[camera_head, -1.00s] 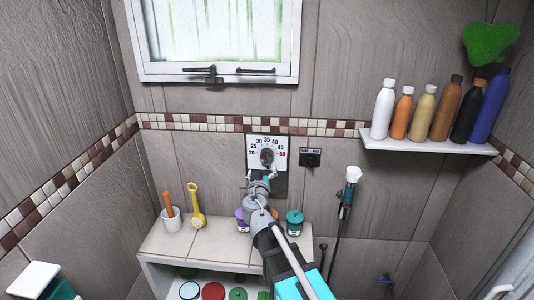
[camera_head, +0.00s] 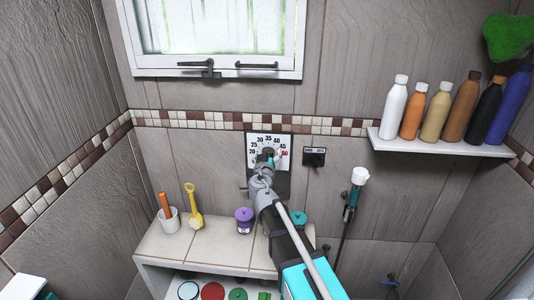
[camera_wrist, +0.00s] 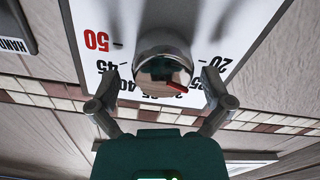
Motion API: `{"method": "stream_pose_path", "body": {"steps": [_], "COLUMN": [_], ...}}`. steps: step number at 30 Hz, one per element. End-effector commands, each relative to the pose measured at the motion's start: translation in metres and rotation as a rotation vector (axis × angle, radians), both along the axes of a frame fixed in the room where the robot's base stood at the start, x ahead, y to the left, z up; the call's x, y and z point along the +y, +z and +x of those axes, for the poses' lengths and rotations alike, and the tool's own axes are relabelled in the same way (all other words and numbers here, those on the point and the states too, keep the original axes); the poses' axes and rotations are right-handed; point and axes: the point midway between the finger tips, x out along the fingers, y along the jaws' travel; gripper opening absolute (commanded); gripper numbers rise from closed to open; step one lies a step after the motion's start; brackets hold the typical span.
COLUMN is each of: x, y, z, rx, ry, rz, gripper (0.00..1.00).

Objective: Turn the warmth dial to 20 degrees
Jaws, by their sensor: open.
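The warmth dial (camera_head: 280,142) is a white wall plate with a scale from 20 at left to a red 50 at right. Its round chrome knob (camera_wrist: 163,58) has a red pointer mark (camera_wrist: 177,86). In the wrist view, which shows the scale upside down, the mark leans toward the 25–30 side; the exact reading is unclear. My gripper (camera_wrist: 160,88) is open, one fingertip on each side of the knob; contact cannot be told. In the head view my gripper (camera_head: 265,162) covers the lower middle of the dial, hiding most of the knob.
A dark switch box (camera_head: 314,157) is right of the dial. A hand shower (camera_head: 352,200) hangs further right. A bench (camera_head: 165,243) below holds a cup, a yellow scoop, a purple jar (camera_head: 245,222) and a teal-lidded jar. A shelf (camera_head: 440,146) with several bottles is at right.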

Motion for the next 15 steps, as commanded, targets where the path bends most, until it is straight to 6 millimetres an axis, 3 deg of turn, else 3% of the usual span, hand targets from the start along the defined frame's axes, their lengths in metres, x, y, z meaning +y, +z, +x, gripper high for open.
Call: {"method": "stream_pose_path", "body": {"steps": [6, 15], "x": [0.0004, 0.0006], "y": [0.0000, 0.0000], "z": [-0.0002, -0.0002], "rx": [0.000, 0.000], "ry": [0.001, 0.000], "rz": [0.000, 0.000], "gripper": [0.98, 0.42]}}
